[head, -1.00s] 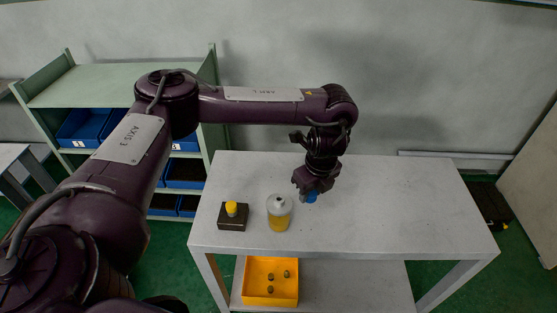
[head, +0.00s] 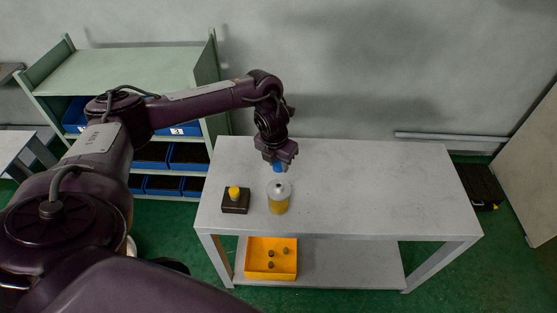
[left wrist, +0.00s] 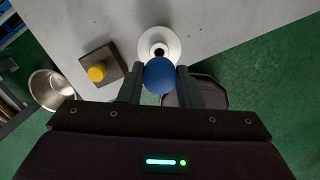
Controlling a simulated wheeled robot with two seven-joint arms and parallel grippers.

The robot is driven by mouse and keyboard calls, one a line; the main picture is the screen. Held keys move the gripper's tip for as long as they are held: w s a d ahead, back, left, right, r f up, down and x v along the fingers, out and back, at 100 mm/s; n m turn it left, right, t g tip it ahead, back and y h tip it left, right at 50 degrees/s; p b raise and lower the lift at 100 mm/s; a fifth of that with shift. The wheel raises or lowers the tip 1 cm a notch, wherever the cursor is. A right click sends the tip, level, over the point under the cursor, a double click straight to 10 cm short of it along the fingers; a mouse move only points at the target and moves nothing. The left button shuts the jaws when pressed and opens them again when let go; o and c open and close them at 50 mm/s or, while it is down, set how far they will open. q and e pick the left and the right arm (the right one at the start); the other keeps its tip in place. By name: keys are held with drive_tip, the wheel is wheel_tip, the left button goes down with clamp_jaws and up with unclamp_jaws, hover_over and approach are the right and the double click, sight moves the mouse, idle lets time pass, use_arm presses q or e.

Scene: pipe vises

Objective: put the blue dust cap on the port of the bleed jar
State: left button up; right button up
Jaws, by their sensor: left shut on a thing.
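The blue dust cap (head: 278,167) is held between the fingers of my left gripper (head: 277,160). In the left wrist view the cap (left wrist: 159,75) sits between the two fingertips (left wrist: 160,84). The bleed jar (head: 278,199) stands upright on the table, with a pale top and yellow contents. In the head view the cap is just above and behind the jar's top. In the left wrist view the jar's white top (left wrist: 158,43) shows a dark round port, just beyond the cap and partly hidden by it. My right gripper is not in view.
A dark block with a yellow knob (head: 235,201) stands left of the jar on the grey table (head: 370,185). A yellow tray (head: 271,272) with small parts is on the lower shelf. The table's right side is clear. A green rack (head: 140,75) with blue bins stands behind left.

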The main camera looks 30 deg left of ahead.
use_arm(q)
drive_tip(key=shift+f, duration=0.1)
drive_tip(key=shift+f+b, duration=2.4)
drive_tip(key=shift+f, duration=0.45)
drive_tip(key=shift+f+b, duration=1.1)
drive_tip(key=shift+f, duration=0.2)
drive_tip(key=o, duration=1)
drive_tip(key=shift+o, duration=0.2)
drive_tip(key=r, duration=0.5)
drive_tip(key=s+r, duration=0.1)
drive_tip(key=r, duration=0.1)
drive_tip(key=shift+r+b, duration=0.35)
drive_tip(key=shift+r, duration=0.05)
